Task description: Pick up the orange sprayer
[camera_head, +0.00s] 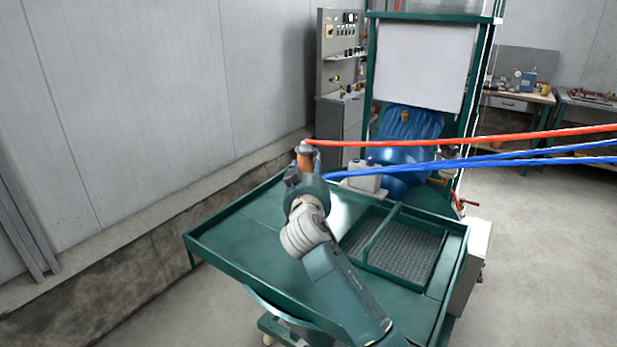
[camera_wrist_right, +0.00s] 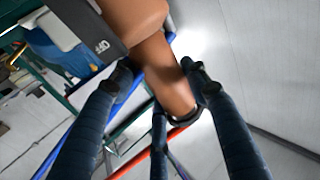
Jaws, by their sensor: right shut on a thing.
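The orange sprayer (camera_head: 305,161) stands roughly upright above the far left part of the green table (camera_head: 238,240). A red hose runs from its top to the right. My right gripper (camera_head: 303,178) is at the sprayer, and my arm hides its lower part. In the right wrist view the sprayer (camera_wrist_right: 165,72) is an orange-brown cylinder between the dark blue fingers of my right gripper (camera_wrist_right: 160,90), which is shut on it. Whether the sprayer touches the table is hidden. My left gripper is in neither view.
A white block-like device (camera_head: 362,177) stands behind the gripper, with blue hoses (camera_head: 480,163) leading right. A recessed metal grid (camera_head: 405,245) lies in the table's right part. A green frame machine (camera_head: 420,65) and a control cabinet (camera_head: 340,50) stand behind. The table's left part is clear.

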